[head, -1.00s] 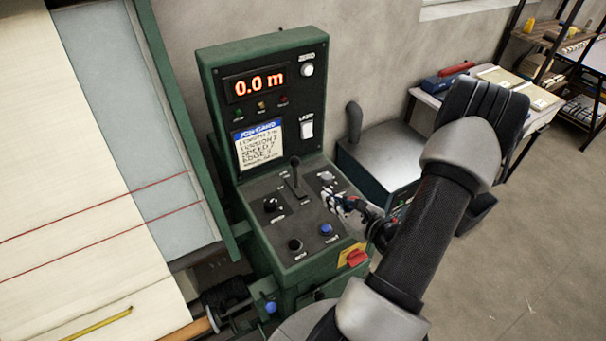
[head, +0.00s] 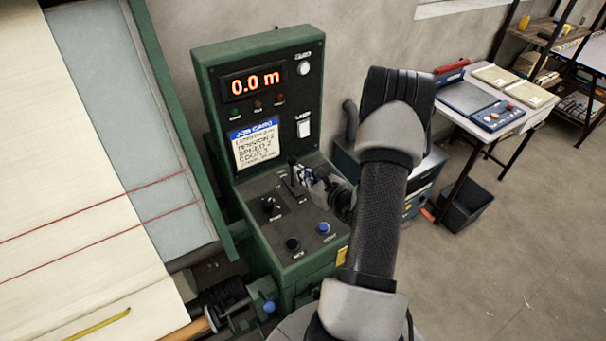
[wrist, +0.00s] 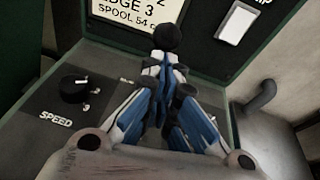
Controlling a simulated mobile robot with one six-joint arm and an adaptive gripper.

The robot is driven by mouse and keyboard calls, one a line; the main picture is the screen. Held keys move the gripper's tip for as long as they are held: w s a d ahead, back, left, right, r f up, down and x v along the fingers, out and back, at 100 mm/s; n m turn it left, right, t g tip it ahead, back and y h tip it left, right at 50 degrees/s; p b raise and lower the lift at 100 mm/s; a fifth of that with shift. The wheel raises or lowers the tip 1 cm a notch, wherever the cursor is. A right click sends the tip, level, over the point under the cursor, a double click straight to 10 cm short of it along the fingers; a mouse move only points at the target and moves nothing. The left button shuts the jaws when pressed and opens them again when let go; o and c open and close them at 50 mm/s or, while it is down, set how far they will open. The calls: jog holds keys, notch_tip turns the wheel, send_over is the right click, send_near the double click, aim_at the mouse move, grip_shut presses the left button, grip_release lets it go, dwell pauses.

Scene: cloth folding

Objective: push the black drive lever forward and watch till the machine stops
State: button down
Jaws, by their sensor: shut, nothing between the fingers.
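The black drive lever (head: 293,165) stands up from its slot on the sloping control panel, its round knob on top. In the wrist view the lever's knob (wrist: 167,37) shows just beyond my fingertips. My gripper (head: 306,177) is right beside the lever on its right and near side, shut and empty. Its blue and white fingers (wrist: 160,72) hide the lever's shaft in the wrist view, so I cannot tell whether they touch it. The red display (head: 252,83) reads 0.0 m.
A job card (head: 257,144) and lamp switch (head: 304,129) are above. Pale cloth (head: 70,190) lies at left, a side table (head: 520,115) at right.

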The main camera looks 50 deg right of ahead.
aim_at(293, 160)
jog(key=shift+w+r, duration=0.1)
jog(key=shift+w, duration=0.05)
jog(key=w+g+p, duration=0.1)
jog(key=w+r+g+p, duration=0.1)
jog(key=p, duration=0.1)
jog(key=w+d+g+p, duration=0.1)
jog(key=shift+w+r+y+p, duration=0.25)
jog(key=shift+w+y+p, duration=0.05)
jog(key=shift+w+y, duration=0.1)
jog(key=shift+w+d+f+g+b, duration=0.2)
jog(key=shift+w+g+b, duration=0.05)
jog(key=shift+w+b, duration=0.15)
jog(key=shift+w+d+f+g+b, duration=0.2)
jog(key=shift+w+g+b, duration=0.05)
jog(key=shift+w, duration=0.3)
jog(key=shift+r, duration=0.1)
